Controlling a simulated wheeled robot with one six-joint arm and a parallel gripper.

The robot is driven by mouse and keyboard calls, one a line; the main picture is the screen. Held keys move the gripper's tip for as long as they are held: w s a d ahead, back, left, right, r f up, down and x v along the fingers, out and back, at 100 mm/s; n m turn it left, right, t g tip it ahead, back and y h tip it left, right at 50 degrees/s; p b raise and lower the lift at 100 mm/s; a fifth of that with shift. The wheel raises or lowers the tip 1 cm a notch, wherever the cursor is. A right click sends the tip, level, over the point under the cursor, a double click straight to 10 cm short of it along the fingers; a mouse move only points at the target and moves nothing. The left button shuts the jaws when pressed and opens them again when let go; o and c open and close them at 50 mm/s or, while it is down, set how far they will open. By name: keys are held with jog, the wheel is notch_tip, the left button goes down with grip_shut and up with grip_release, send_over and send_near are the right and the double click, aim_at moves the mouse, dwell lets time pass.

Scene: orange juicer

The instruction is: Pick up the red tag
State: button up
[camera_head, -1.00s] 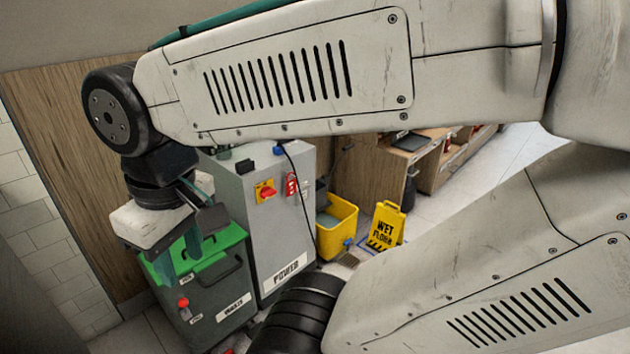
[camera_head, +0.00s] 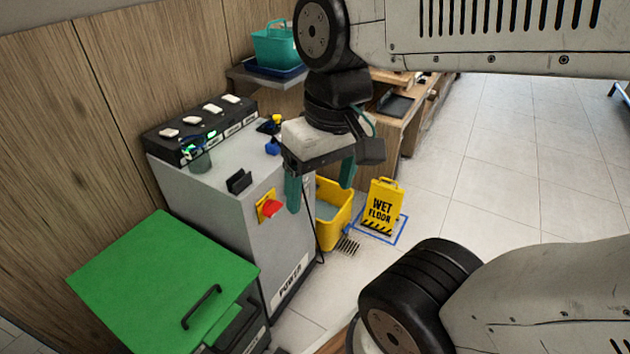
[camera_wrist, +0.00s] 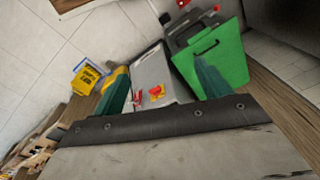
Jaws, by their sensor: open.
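The red tag is not clearly visible now; in the head view my gripper (camera_head: 320,198) covers the part of the grey POWER cabinet (camera_head: 230,235) where it hung. On the cabinet front a red rotary switch on a yellow plate (camera_head: 265,207) shows just left of my gripper. My gripper is open with nothing between its green fingers, which point down in front of the cabinet. In the wrist view the fingers (camera_wrist: 160,65) frame the cabinet (camera_wrist: 150,72), with the red and yellow switch (camera_wrist: 157,93) between them.
A green-lidded bin (camera_head: 165,280) stands left of the cabinet. A charger rack (camera_head: 205,130) sits on the cabinet top. A yellow bucket (camera_head: 333,215) and a wet floor sign (camera_head: 382,208) stand to the right. A black cable hangs down the cabinet. Tiled floor at the right is open.

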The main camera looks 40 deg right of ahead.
jog(key=w+a+f+m+y, duration=0.1)
jog(key=w+f+m+y, duration=0.4)
jog(key=w, duration=0.4)
jog(key=w+a+f+m+y, duration=0.1)
jog(key=w+f+m+y, duration=0.2)
jog(key=w+m+y, duration=0.45)
jog(key=w+d+f+m+t+h, duration=0.4)
jog(key=w+d+f+m+t, duration=0.5)
jog(key=w+d+f+m, duration=0.5)
jog(key=s+d+f+m+t+h, duration=0.1)
jog(key=d+f+m+t+h, duration=0.3)
jog(key=d+f, duration=0.75)
jog(key=shift+m+g+h, duration=0.35)
jog(key=shift+m+g, duration=0.1)
jog(key=shift+g, duration=0.15)
jog(key=x, duration=0.2)
jog(key=a+x, duration=0.1)
jog(key=x, duration=0.2)
jog(key=s+f+x, duration=0.1)
jog(key=x, duration=0.2)
jog(key=shift+a, duration=0.15)
jog(key=c, duration=1.1)
